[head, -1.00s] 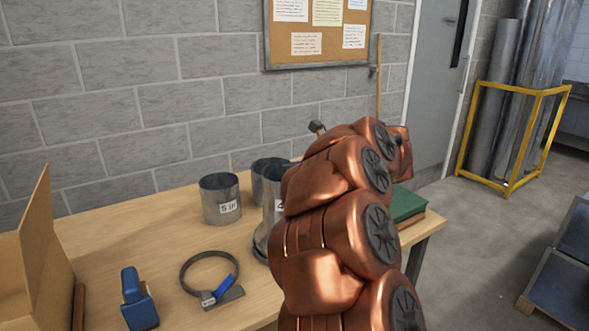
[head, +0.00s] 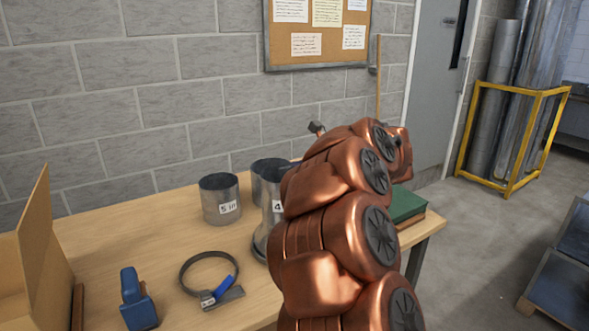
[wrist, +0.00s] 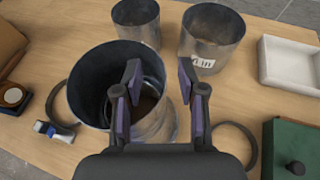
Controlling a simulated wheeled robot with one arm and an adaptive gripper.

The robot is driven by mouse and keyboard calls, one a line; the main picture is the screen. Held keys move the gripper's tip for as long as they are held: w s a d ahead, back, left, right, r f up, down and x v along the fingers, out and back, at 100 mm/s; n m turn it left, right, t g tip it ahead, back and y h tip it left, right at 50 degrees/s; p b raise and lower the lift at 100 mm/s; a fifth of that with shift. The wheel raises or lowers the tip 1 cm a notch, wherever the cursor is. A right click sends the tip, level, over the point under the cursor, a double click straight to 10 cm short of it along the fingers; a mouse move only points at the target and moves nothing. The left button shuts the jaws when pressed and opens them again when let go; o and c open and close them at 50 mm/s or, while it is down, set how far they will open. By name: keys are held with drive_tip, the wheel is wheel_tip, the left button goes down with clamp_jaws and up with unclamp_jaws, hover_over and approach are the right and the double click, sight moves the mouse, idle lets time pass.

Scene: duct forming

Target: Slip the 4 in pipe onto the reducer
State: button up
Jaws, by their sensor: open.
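The 4 in pipe (wrist: 190,48) stands upright on the table in the wrist view, its label facing me. In the head view, a piece labelled 4 (head: 269,212) is partly hidden by my arm. A larger open grey metal piece (wrist: 88,78), perhaps the reducer, is nearer in the wrist view. I cannot tell its full shape. My gripper (wrist: 160,82) is open; its left finger shows over this piece's opening and its right finger over or beside its right wall. Contact cannot be told. My arm hides the gripper in the head view.
A 5 in pipe (head: 217,207) stands at the left in the head view. A clamp with a blue handle (head: 228,284), a blue tool (head: 137,300) and a cardboard box (head: 45,240) lie leftward. A white tray (wrist: 290,82) and a green box (wrist: 290,140) are at right.

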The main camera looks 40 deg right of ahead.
drive_tip(key=shift+s, duration=0.1)
drive_tip(key=v, duration=1.1)
drive_tip(key=shift+s+r, duration=0.25)
drive_tip(key=shift+s, duration=0.1)
drive_tip(key=shift+d, duration=0.1)
